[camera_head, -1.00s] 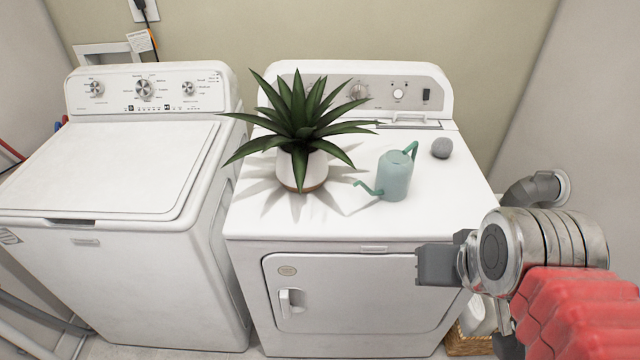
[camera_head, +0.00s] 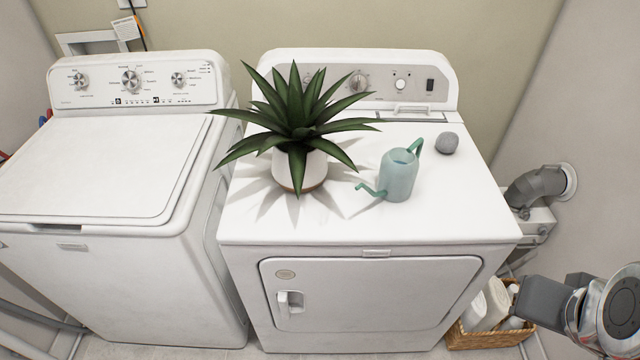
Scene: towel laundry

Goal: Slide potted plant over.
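The potted plant (camera_head: 298,165) has long dark green leaves in a white pot with a brown base. It stands upright on top of the dryer (camera_head: 455,205), left of the middle. My gripper (camera_head: 540,302) is at the lower right of the view, in front of and to the right of the dryer, well away from the plant. Only its dark grey end and a metal wrist part show. The fingers cannot be told apart, and nothing is seen held in it.
A teal watering can (camera_head: 398,177) stands right of the plant, its spout pointing at the pot. A grey ball (camera_head: 447,143) lies behind it. A washer (camera_head: 95,170) stands to the left. A wicker basket with bottles (camera_head: 470,338) is on the floor; a grey vent pipe (camera_head: 535,188) meets the right wall.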

